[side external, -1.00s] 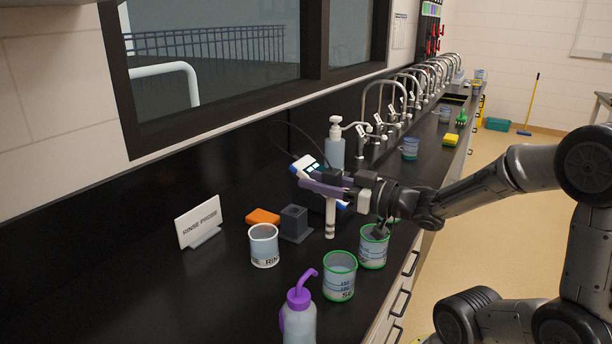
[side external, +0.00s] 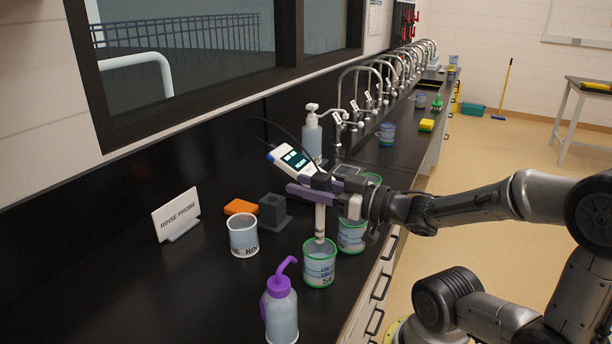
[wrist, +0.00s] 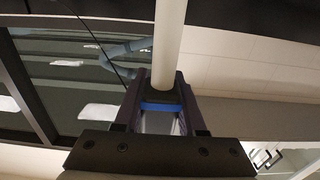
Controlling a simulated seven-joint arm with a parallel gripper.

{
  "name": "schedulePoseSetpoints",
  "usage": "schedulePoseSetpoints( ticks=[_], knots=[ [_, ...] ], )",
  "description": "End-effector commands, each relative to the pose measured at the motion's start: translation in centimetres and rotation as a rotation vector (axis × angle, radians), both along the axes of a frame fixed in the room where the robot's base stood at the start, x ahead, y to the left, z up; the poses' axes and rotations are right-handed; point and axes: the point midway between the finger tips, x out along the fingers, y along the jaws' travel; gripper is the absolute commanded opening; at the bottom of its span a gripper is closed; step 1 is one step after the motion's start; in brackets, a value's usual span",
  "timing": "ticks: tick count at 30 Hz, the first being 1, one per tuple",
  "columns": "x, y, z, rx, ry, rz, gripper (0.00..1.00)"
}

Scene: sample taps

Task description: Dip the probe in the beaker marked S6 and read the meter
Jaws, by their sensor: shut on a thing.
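My gripper (side external: 318,186), with purple fingers, is shut on the white probe (side external: 320,218) and holds it upright. The probe also shows between the jaws in the wrist view (wrist: 168,45). Its tip is at the mouth of the front green-rimmed beaker (side external: 319,268); I cannot tell whether it is below the rim. That beaker's label starts with S and looks like S6, but is small. The meter (side external: 292,160), white and blue with a lit screen, is behind the gripper; its reading is too small to make out. A second green-rimmed beaker (side external: 351,236) stands just behind, partly hidden by my gripper.
A rinse beaker (side external: 243,238) stands left, near a grey holder block (side external: 273,211), an orange sponge (side external: 241,207) and a "RINSE PROBE" sign (side external: 177,214). A purple-topped wash bottle (side external: 281,308) stands in front. A pump bottle (side external: 312,137) and taps (side external: 352,90) are behind.

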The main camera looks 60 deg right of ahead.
Motion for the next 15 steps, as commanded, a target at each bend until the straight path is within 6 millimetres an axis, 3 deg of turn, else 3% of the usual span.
schedulePoseSetpoints(
  ticks=[15],
  knots=[
    [0.01, -0.03, -0.56, 0.001, 0.0, -0.001, 0.0]
  ],
)
